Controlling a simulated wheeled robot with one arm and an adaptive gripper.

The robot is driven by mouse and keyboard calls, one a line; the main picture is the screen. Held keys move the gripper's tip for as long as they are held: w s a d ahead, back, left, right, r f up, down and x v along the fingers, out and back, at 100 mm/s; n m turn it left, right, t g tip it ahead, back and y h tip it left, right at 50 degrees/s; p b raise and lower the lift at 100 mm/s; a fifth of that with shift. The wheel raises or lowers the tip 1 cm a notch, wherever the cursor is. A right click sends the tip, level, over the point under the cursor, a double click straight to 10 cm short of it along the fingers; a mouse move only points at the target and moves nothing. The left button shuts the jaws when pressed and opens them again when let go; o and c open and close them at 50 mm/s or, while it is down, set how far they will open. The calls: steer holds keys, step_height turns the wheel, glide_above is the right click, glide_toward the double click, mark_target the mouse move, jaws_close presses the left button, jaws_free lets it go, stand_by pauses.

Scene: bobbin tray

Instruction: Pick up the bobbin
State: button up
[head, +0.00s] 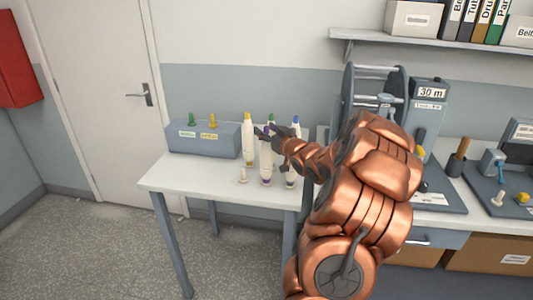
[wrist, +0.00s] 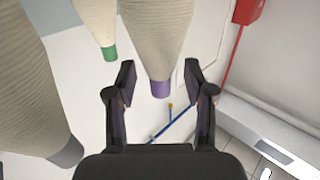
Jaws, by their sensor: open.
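Several tall cream bobbins with coloured ends stand close together on the white table. The purple-ended bobbin (head: 266,167) is at the front of the group, and my gripper (head: 269,134) is at its upper end. In the wrist view the purple-ended bobbin (wrist: 154,38) reaches down between the two open fingers of my gripper (wrist: 160,92). I cannot tell whether either finger touches it. A yellow-topped bobbin (head: 249,142) stands to its left, and a blue-topped bobbin (head: 294,128) to its right. My gripper and arm partly hide the group.
A green-ended bobbin (wrist: 97,20) and a grey-ended bobbin (wrist: 25,85) are close by on the left. A small pale peg (head: 243,175) stands in front. A grey box (head: 205,141) is at the table's back left. The table's (head: 185,178) front left is clear.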

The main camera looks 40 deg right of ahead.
steer(key=shift+c, duration=0.3)
jaws_close()
stand_by(0.4)
